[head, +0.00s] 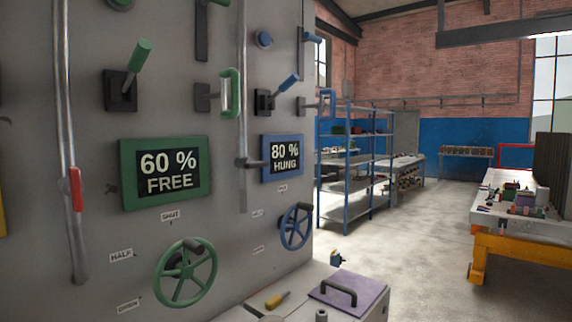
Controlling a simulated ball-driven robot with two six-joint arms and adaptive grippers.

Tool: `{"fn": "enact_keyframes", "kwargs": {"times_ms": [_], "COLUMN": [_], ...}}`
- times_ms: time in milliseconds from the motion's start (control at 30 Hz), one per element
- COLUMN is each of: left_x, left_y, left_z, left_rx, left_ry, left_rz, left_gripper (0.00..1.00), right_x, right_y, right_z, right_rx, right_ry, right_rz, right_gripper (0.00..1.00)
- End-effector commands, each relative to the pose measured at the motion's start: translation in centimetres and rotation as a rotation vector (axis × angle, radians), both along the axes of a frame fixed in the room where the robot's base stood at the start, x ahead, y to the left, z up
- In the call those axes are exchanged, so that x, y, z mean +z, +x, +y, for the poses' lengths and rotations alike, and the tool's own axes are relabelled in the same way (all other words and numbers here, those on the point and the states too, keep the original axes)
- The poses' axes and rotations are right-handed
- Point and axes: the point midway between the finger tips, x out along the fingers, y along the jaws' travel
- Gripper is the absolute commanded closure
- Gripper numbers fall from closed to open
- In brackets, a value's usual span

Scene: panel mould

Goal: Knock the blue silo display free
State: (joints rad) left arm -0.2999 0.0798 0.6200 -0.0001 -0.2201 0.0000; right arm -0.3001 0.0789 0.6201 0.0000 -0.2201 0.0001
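The blue silo display (283,158) is a blue-framed black sign on the grey panel, reading "80 % HUNG". Above it are a blue-handled lever (288,85) on a black plate and, to its right, a blue-handled part (327,101) at the panel's edge. A blue handwheel (295,227) sits below the display. To the left, the green display (166,172) reads "60 % FREE", with a green lever (138,55) above and a green handwheel (186,272) below. Neither of my grippers shows in the head view.
A grey cabinet top at the bottom carries a purple lid (348,296) with a black handle and a yellow-handled tool (277,300). Blue shelving (353,165) stands behind. A cluttered white-topped bench (525,215) with an orange frame is at right. Open floor lies between.

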Motion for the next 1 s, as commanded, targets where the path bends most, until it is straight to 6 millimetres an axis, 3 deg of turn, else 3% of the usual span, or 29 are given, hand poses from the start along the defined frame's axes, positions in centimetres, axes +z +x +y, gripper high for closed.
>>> {"fn": "enact_keyframes", "kwargs": {"times_ms": [367, 1000], "left_x": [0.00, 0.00], "left_y": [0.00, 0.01], "left_z": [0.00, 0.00], "left_rx": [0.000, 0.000], "left_ry": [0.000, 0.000], "left_rz": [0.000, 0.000], "left_gripper": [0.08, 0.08], "right_x": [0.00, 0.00], "right_y": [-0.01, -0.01], "right_z": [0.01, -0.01], "right_rx": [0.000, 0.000], "right_ry": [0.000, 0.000], "right_rz": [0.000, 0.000], "right_gripper": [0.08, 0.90]}}
